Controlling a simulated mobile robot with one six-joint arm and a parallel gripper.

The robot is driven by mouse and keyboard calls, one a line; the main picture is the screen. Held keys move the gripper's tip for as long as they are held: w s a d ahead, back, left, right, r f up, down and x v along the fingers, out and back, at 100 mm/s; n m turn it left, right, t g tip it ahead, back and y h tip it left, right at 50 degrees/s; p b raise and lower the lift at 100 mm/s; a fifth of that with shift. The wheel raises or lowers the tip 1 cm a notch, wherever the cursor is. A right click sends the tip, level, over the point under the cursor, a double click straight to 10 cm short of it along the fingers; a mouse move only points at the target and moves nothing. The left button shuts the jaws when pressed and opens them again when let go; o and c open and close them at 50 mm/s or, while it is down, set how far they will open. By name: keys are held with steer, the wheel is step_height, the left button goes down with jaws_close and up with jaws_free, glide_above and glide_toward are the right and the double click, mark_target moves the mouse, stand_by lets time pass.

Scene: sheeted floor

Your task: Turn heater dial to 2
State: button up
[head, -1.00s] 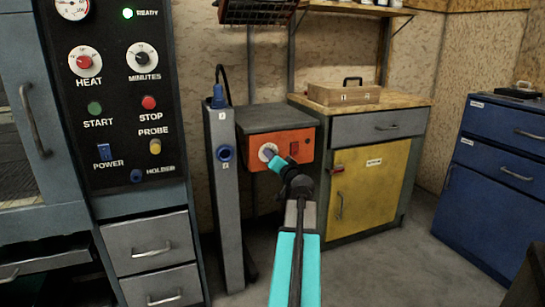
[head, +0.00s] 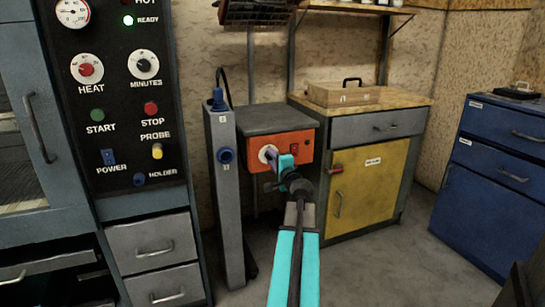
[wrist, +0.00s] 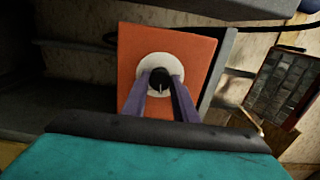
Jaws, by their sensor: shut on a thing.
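The heater is a grey box with an orange front panel (head: 304,139), low against the wall. Its round white dial plate (head: 263,151) is partly covered by my gripper (head: 271,155) in the head view. In the wrist view the black dial knob (wrist: 159,77) sits at the middle of the white plate (wrist: 144,69) on the orange panel (wrist: 190,50). My two purple fingers are shut on the knob, one on each side. A short pale mark shows on the knob's face. No dial numbers are readable in either view.
A red switch (head: 294,150) is right of the dial. A grey post (head: 226,200) stands close on the left, beside a control panel (head: 122,120) with HEAT and MINUTES dials. A yellow-doored cabinet (head: 365,190) is on the right. Open floor lies in front.

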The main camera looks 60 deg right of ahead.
steer(key=shift+m, duration=0.4)
steer(key=o, duration=1.1)
steer(key=shift+c, duration=0.2)
steer(key=shift+s, duration=0.1)
steer(key=v, duration=0.8)
steer(key=shift+b, duration=0.35)
steer(key=s+a+b, duration=0.1)
steer(key=b, duration=0.4)
steer(key=shift+f, duration=0.1)
